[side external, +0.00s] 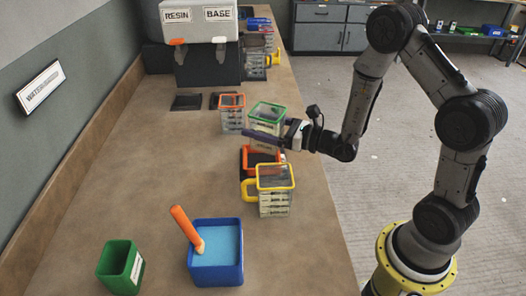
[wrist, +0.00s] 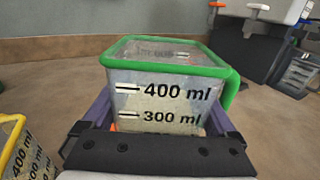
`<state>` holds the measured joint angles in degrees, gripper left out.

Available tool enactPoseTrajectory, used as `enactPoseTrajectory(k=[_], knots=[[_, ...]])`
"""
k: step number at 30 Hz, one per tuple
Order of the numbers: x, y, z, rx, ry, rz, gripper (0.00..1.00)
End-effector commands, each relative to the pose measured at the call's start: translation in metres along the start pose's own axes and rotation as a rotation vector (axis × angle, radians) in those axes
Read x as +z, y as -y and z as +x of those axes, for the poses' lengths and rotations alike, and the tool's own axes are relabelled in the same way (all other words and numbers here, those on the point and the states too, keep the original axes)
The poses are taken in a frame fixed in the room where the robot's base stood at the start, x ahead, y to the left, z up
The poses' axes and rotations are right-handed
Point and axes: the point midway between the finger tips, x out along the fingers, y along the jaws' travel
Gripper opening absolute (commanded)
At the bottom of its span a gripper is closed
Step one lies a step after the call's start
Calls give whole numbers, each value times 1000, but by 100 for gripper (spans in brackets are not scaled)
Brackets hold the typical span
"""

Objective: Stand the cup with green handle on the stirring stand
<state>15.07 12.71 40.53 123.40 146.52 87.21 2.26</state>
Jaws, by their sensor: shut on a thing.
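The clear measuring cup with green rim and handle (side external: 267,112) is upright between the jaws of my gripper (side external: 262,138). In the wrist view the cup (wrist: 160,95) fills the middle, with 400 ml and 300 ml marks facing me and its green handle on the right. My gripper's purple fingers (wrist: 155,125) are shut on its two sides. In the side view the cup is above or behind an orange-and-black object (side external: 260,158); its base is partly hidden by my fingers. I cannot tell for sure which object is the stirring stand.
An orange-rimmed cup (side external: 232,114) stands just left of the held cup. A yellow-handled cup (side external: 274,190) stands nearer the camera. Dark flat pads (side external: 187,102) lie before the resin dispenser (side external: 200,22). A blue tub (side external: 216,262) and green box (side external: 120,267) stand in front. The bench's left middle is clear.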

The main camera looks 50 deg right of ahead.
Motion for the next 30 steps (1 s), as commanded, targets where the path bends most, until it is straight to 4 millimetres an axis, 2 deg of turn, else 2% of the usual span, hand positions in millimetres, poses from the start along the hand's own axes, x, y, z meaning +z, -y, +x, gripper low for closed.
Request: enactPoseTrajectory(k=[6,12,17,22,30], knots=[[4,-32,1,189,22,2,2],[0,-39,-18,383,27,-1,2],[-8,-27,-43,491,17,-9,2],[-18,-6,-72,536,2,-15,2],[-23,24,-89,473,-4,-11,2]])
